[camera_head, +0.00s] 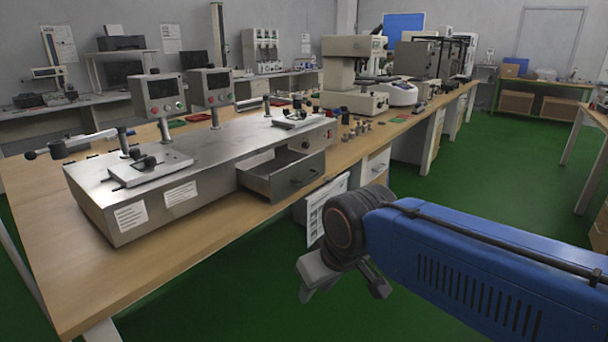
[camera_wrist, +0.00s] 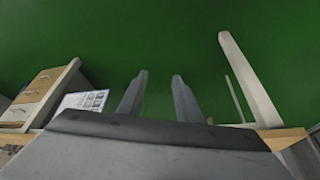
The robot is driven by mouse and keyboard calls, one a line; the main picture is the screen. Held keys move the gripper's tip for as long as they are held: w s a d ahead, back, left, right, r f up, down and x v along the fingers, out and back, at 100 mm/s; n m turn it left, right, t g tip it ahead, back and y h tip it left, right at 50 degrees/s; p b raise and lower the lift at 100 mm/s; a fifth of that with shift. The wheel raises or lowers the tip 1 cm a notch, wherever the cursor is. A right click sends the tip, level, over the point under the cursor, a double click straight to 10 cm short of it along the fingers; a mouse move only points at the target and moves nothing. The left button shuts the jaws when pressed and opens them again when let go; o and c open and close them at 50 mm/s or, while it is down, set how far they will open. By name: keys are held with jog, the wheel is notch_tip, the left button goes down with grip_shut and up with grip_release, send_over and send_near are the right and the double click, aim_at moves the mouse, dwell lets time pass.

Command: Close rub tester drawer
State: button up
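The rub tester (camera_head: 180,190) is a long metal machine on the wooden bench, with two control panels on posts above it. Its drawer (camera_head: 292,177) sticks out from the front on the right side and is open, with a dark handle on its front face. My gripper (camera_head: 345,290) is in front of the bench, to the right of and lower than the drawer in the head view, apart from it. In the wrist view my gripper's two fingers (camera_wrist: 158,85) stand apart with only green floor between them. The drawer cannot be made out in the wrist view.
The wooden bench (camera_head: 120,290) runs along the machine. A white sheet with print (camera_head: 326,205) hangs below its edge beside a white drawer cabinet (camera_head: 376,165). Other instruments stand farther back. Green floor (camera_head: 480,170) is free to the right.

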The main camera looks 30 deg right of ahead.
jog(key=w+r+m, duration=0.1)
jog(key=w, duration=0.1)
jog(key=w+d+r, duration=0.1)
jog(key=w+r, duration=0.1)
jog(key=w+d+r+m, duration=0.1)
jog(key=w, duration=0.1)
jog(key=shift+w+d+r+m, duration=0.1)
jog(key=shift+d+r+m, duration=0.05)
jog(key=shift+d+m, duration=0.15)
grip_shut()
jog(key=w+d+r+m+t+h, duration=0.1)
jog(key=w+d+r+m, duration=0.45)
jog(key=w+d, duration=0.6)
jog(key=w+d+r+m+t+h, duration=0.1)
jog(key=w+d+r+m, duration=0.45)
jog(key=w+d, duration=0.6)
send_near(319, 171)
notch_tip(319, 171, down, 3)
jog(key=s+d, duration=0.2)
jog(key=shift+n, duration=0.4)
jog(key=shift+w+a+f, duration=0.1)
jog(key=shift+w+a, duration=0.15)
jog(key=shift+w, duration=0.45)
jog(key=shift+w+a+f, duration=0.1)
jog(key=shift+w+a, duration=0.15)
jog(key=shift+w, duration=0.45)
jog(key=shift+w+a+f, duration=0.1)
jog(key=shift+w+a, duration=0.15)
jog(key=shift+w, duration=0.5)
